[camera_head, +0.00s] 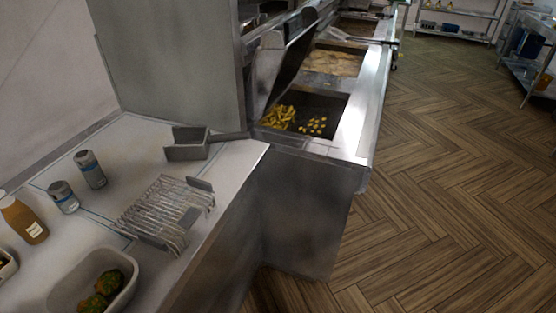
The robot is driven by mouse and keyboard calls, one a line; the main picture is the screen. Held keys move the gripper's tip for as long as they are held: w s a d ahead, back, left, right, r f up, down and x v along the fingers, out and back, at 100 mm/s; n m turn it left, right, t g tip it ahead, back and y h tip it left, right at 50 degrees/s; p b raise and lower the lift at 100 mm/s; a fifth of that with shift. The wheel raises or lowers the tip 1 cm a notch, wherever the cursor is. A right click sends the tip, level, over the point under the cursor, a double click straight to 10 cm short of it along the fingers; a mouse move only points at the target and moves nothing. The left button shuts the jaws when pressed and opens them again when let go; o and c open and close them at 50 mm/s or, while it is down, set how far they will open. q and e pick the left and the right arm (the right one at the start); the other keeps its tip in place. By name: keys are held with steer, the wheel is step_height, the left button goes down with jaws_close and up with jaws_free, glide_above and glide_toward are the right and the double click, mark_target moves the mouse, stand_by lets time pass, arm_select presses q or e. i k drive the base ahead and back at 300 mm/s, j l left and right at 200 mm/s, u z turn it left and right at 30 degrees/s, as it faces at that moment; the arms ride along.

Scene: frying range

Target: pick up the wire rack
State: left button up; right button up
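The wire rack (160,209) is a low silver rack of parallel wires with dark grey plates at its ends. It rests on the light counter (125,155), near the counter's right edge. Nothing lies on it that I can see. Neither of my grippers shows in the head view, and nothing is touching the rack.
Two cans (90,169) and a brown bottle (23,218) stand left of the rack. A white dish (61,294) of greenish-brown food is in front, and a grey scoop (187,147) behind. The fryer (351,128) adjoins the counter. The wooden floor (440,200) is clear.

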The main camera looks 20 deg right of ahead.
mark_target(189, 217)
steer(key=i+l, duration=0.4)
steer(key=i, duration=0.15)
steer(key=i+l, duration=0.35)
steer(key=i, duration=0.2)
steer(key=u, duration=0.5)
steer(key=i+l+u, duration=0.1)
steer(key=u, duration=0.4)
steer(key=l+u, duration=0.1)
steer(key=u, duration=0.4)
steer(key=l+u, duration=0.1)
steer(key=u, duration=0.35)
